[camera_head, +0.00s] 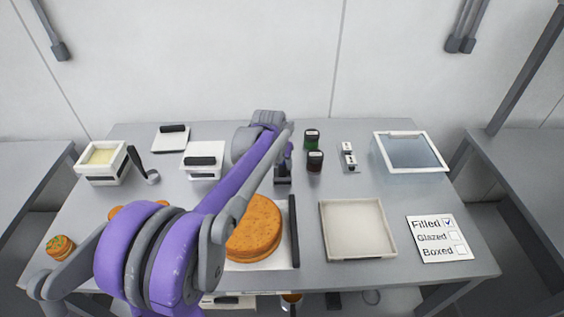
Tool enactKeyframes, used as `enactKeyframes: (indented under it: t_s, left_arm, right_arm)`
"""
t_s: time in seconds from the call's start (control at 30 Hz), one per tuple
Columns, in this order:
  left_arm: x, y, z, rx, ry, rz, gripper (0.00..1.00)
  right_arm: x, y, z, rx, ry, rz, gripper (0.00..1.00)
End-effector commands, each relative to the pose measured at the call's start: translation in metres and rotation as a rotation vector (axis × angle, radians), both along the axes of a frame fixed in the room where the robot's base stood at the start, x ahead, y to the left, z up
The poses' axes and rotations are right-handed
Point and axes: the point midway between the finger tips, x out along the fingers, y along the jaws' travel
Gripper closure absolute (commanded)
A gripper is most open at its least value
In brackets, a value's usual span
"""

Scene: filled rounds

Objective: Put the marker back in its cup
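My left gripper (284,168) is at the end of the purple arm, over the middle of the table behind the round cake. Its fingers are small and partly hidden by the arm, so I cannot tell if they are open or shut. A dark upright shape is at the gripper, and I cannot tell if it is the cup or part of the gripper. I cannot make out the marker. A white card (430,253) at the front right reads Filled, Glazed and Boxed, with a tick beside Filled. My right gripper is not in view.
The cake (262,225) lies on a white board beside a dark bar (294,232).

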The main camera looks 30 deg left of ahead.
Motion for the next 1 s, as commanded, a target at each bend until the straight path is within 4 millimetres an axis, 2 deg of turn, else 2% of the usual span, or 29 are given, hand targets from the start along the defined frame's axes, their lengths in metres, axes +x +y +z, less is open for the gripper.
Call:
enactKeyframes:
  t_s: [0.07,0.33,0.47,0.57,0.8,1.0]
  left_arm:
    - [0.0,0.0,0.001,0.0,0.0,0.0,0.41]
    - [0.0,0.0,0.001,0.0,-0.001,0.0,0.41]
    - [-0.002,0.0,0.01,0.0,-0.001,0.0,0.41]
    - [-0.008,-0.001,0.025,0.0,-0.001,0.001,0.41]
    - [-0.028,-0.004,0.074,0.0,-0.001,0.0,0.41]
    - [-0.04,-0.006,0.104,0.0,-0.001,0.0,0.41]
  right_arm:
    - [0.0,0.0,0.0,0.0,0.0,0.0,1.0]
    - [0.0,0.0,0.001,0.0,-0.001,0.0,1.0]
    - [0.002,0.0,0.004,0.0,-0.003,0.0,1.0]
    - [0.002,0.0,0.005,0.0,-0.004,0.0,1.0]
    - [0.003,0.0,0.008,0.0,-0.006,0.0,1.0]
    - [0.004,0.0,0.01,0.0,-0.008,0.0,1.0]
